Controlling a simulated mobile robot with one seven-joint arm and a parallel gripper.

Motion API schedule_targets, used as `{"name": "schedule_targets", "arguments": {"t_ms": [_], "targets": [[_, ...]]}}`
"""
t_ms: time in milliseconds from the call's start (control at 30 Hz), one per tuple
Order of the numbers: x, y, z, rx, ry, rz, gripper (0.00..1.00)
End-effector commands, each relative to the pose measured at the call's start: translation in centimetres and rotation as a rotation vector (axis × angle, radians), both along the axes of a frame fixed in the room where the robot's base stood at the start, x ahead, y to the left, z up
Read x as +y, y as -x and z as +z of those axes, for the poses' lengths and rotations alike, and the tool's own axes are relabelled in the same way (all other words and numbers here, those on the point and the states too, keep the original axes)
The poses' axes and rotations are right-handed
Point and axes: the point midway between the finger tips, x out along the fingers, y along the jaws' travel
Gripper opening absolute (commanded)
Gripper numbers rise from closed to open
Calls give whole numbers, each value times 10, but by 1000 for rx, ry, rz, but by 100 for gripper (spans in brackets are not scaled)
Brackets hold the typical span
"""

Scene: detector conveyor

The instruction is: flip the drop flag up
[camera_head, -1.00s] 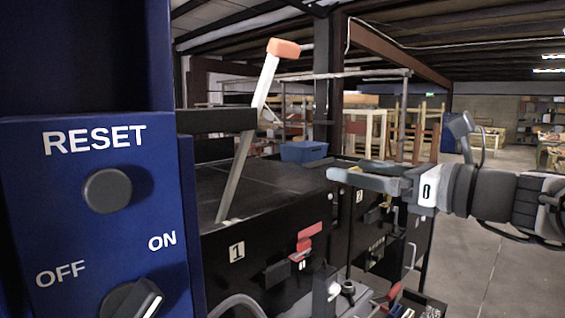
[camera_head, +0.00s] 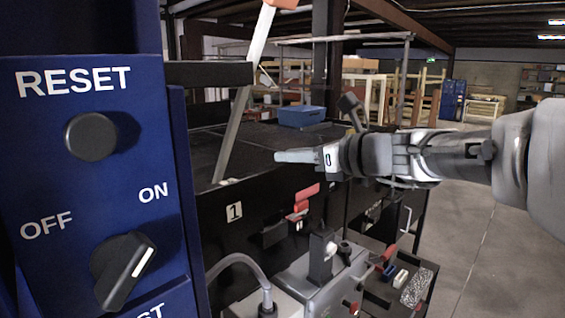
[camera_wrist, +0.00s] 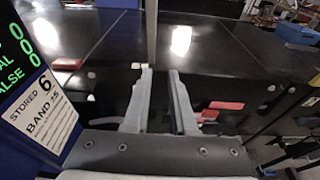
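Red flag-like pieces (camera_head: 306,191) sit on the front of the black conveyor housing (camera_head: 265,190), right of a plate marked 1 (camera_head: 234,211). I cannot tell for sure which piece is the drop flag. A red piece also shows right of the fingers in the wrist view (camera_wrist: 226,105). My gripper (camera_head: 281,156) points left, above and in front of the red pieces, apart from them. In the wrist view my gripper (camera_wrist: 160,76) has two grey fingers with an empty gap between them.
A blue panel (camera_head: 60,185) with RESET and OFF/ON knobs stands close at left. A tilted white lever (camera_head: 245,85) with an orange tip rises behind the housing. A blue bin (camera_head: 301,116) sits farther back. Below are a hose (camera_head: 240,262) and grey fittings (camera_head: 325,275).

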Motion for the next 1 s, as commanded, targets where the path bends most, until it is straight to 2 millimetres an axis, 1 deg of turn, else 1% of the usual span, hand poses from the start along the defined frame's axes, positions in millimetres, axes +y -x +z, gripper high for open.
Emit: {"name": "schedule_targets", "arguments": {"t_ms": [33,100,200,367,700,800,1000], "targets": [[28,-10,-14,18,21,16,14],[55,-18,-26,32,43,20,1],[77,-25,-36,43,62,23,0],[90,-33,-42,46,68,22,0],[131,-69,-58,47,67,23,0],[141,-78,-62,46,68,23,0],[151,-88,-67,45,67,21,0]]}}
